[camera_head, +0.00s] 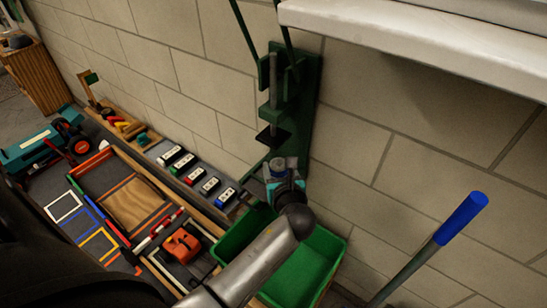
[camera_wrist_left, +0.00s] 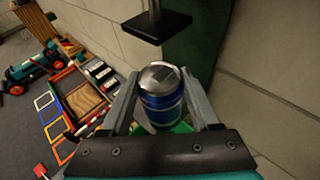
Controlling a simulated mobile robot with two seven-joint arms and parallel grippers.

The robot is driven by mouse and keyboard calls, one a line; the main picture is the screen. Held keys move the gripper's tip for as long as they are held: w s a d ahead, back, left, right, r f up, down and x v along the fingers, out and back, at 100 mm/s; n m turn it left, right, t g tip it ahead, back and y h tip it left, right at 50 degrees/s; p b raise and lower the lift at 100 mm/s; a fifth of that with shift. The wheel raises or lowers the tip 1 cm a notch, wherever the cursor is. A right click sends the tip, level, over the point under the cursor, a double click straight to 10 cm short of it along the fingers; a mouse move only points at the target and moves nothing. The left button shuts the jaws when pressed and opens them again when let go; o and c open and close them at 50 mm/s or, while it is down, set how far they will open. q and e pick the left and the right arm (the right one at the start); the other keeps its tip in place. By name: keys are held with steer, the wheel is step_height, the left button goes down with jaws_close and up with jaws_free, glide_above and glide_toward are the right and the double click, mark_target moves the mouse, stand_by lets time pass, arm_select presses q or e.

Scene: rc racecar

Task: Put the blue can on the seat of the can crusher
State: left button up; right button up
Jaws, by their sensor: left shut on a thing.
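The blue can (camera_wrist_left: 162,104) stands upright between the fingers of my left gripper (camera_wrist_left: 163,108), its silver lid facing up. In the head view, my left gripper (camera_head: 280,182) is shut on the can, in front of the lower part of the green can crusher (camera_head: 306,105) on the wall. The crusher's dark press plate (camera_head: 272,137) hangs above the can. The plate (camera_wrist_left: 157,25) also shows just beyond and above the can in the left wrist view. The crusher's seat is mostly hidden behind my gripper and the can; I cannot tell whether the can touches it. My right gripper is not in view.
A green bin (camera_head: 305,272) stands below the crusher. A blue-handled lever (camera_head: 462,218) rises at the right. A white ledge (camera_head: 420,35) juts from the wall above. Several toy cars, frames and a wooden tray cover the floor at left.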

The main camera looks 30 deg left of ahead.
arm_select(q)
steer(key=b+x, duration=0.1)
steer(key=x, duration=0.2)
steer(key=b+x, duration=0.1)
steer(key=x, duration=0.2)
steer(key=b+x, duration=0.1)
steer(key=x, duration=0.2)
steer(key=shift+w+f+b, duration=0.1)
steer(key=shift+f+b, duration=0.2)
steer(key=shift+b, duration=0.1)
steer(key=o, duration=1)
steer(key=shift+f, duration=0.1)
steer(key=o, duration=0.4)
steer(key=shift+o, duration=0.2)
